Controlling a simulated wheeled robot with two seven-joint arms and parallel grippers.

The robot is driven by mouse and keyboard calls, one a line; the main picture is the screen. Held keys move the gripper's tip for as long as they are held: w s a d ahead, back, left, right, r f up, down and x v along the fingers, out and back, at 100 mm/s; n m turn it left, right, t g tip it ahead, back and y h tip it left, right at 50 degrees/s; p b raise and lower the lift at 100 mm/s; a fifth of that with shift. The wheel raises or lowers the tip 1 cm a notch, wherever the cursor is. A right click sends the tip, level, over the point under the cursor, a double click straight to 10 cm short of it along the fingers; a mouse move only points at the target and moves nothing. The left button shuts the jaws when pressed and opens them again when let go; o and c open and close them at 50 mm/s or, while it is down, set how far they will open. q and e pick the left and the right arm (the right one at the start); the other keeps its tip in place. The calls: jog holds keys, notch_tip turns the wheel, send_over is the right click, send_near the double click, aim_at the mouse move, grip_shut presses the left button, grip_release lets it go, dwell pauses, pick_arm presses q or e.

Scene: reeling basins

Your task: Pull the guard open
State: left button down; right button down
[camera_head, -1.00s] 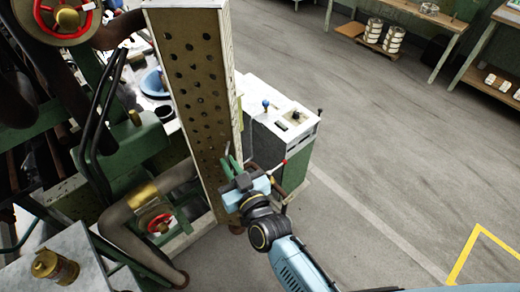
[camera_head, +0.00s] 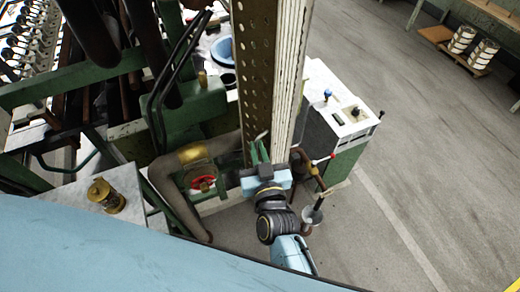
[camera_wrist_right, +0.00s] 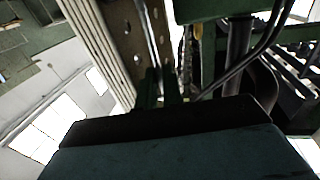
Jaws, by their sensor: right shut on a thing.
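The guard (camera_head: 256,70) is a tall perforated metal panel with a pale ribbed edge, standing upright in the middle of the head view. It also shows in the right wrist view (camera_wrist_right: 118,38), where its holes and edge run along the upper middle. My right gripper (camera_head: 260,153) is at the lower part of the guard, its green fingers shut on it. The exact contact is too small to see in the head view and is mostly hidden by the gripper body in the wrist view. My left gripper is not in view.
A white-topped cabinet (camera_head: 338,105) with a blue knob stands right of the guard. Pipes and a red valve wheel (camera_head: 203,184) are close on the left. A brass cup (camera_head: 106,195) sits on a pale table.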

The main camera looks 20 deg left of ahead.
jog(key=shift+w+r, duration=0.1)
jog(key=c, duration=1.6)
grip_release()
jog(key=shift+o, duration=0.2)
jog(key=v, duration=1.3)
jog(key=shift+b, duration=0.3)
jog(key=shift+d, duration=0.1)
